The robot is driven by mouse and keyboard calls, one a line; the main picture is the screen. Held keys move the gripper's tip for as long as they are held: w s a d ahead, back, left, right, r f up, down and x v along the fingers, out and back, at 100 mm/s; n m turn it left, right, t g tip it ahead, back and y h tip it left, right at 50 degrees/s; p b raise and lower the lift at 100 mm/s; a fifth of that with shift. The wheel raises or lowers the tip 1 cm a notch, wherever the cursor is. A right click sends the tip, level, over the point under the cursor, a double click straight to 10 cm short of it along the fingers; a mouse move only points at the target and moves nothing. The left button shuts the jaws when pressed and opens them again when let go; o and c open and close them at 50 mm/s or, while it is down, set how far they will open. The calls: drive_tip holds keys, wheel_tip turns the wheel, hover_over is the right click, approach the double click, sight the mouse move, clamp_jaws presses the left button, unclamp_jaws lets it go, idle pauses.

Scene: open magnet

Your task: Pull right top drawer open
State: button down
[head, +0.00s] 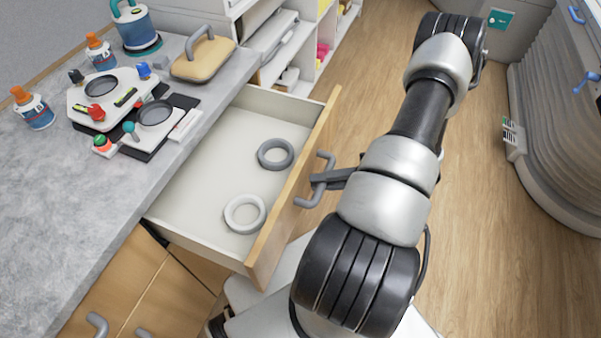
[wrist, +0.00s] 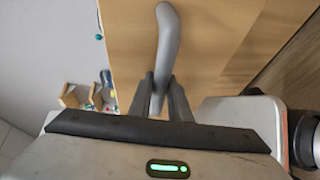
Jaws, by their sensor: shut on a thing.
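The right top drawer (head: 200,180) is pulled out from under the grey counter, with its white inside showing. A dark grey ring (head: 276,141) and a light grey ring (head: 232,222) lie in it. Its wooden front (head: 290,190) carries a grey handle (head: 328,160), which also shows in the wrist view (wrist: 167,50). My gripper (head: 318,181) is at the handle, and in the wrist view its two dark fingers (wrist: 158,95) are shut on the handle, one on each side. My arm hides part of the floor to the right.
Bottles (head: 33,108), a device with knobs (head: 105,92) and a handled wooden block (head: 203,58) stand on the counter (head: 60,180). White shelves (head: 290,45) are behind the drawer. Wooden floor (head: 365,80) lies open to the right, bounded by a grey ribbed unit (head: 560,120).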

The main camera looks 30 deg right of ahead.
drive_tip(key=shift+s+d, duration=1)
drive_tip(key=shift+s, duration=0.3)
drive_tip(key=c, duration=1.6)
unclamp_jaws()
drive_tip(key=shift+c, duration=0.2)
drive_tip(key=v, duration=1.7)
drive_tip(key=shift+s+r+b, duration=0.15)
drive_tip(key=shift+b, duration=0.3)
drive_tip(key=shift+d, duration=0.1)
